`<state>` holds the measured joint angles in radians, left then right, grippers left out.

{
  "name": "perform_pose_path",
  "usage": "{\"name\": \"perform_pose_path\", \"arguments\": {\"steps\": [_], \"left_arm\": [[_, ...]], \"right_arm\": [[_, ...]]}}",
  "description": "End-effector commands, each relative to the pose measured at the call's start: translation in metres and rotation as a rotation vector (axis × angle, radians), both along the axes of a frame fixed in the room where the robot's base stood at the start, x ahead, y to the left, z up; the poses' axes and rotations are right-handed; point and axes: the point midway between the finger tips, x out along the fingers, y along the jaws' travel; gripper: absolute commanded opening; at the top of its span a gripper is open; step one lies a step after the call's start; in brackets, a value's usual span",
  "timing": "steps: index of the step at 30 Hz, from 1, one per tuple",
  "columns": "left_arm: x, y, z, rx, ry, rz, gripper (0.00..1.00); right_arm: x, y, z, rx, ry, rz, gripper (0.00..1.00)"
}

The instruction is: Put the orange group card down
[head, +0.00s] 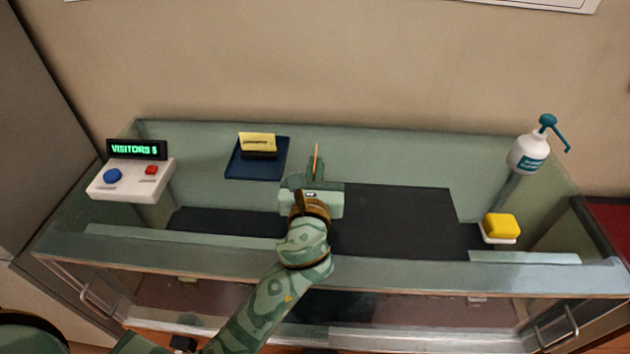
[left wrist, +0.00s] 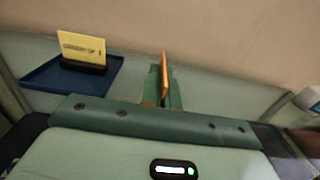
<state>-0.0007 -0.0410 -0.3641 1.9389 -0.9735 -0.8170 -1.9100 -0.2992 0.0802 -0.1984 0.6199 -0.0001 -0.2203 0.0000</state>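The orange group card (head: 316,159) stands upright, nearly edge-on to the head view, between the fingers of my left gripper (head: 317,174). In the left wrist view the card (left wrist: 165,72) also shows as a thin orange edge between the green fingers (left wrist: 164,92), which are shut on it. The gripper is over the rear part of the glass-topped case, just right of a dark blue tray (head: 240,172). Whether the card's lower edge touches the glass is hidden by the gripper. My right gripper is not in view.
A yellow card (head: 257,141) stands in a black holder on the tray. A visitor counter (head: 131,179) with blue and red buttons is at left. A pump bottle (head: 527,156) and a yellow sponge (head: 502,225) on a white dish are at right. Glass right of my gripper is clear.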

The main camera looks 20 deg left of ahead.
Motion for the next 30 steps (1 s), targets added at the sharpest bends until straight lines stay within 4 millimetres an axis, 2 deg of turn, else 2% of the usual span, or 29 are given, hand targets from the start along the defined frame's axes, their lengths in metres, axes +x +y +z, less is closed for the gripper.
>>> {"name": "perform_pose_path", "arguments": {"steps": [1,4,15,17,18,28,30], "left_arm": [[-0.001,0.000,-0.017,0.000,0.007,-0.001,0.00],[-0.001,0.000,-0.029,0.000,0.006,-0.001,0.00],[-0.001,0.000,-0.031,0.001,0.003,-0.001,0.00],[-0.001,0.000,-0.030,0.000,0.003,-0.001,0.19],[-0.001,0.000,-0.030,0.000,0.003,-0.001,0.24],[-0.002,0.000,-0.025,0.000,0.003,-0.001,0.24],[-0.011,-0.003,-0.028,0.000,0.006,-0.002,0.24]], "right_arm": [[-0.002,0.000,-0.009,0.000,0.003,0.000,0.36],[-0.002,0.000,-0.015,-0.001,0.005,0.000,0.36],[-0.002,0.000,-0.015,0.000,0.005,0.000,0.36],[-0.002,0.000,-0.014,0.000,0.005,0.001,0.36],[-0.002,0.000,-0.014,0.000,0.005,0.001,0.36],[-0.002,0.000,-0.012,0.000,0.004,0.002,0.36],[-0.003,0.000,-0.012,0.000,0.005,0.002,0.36]]}}
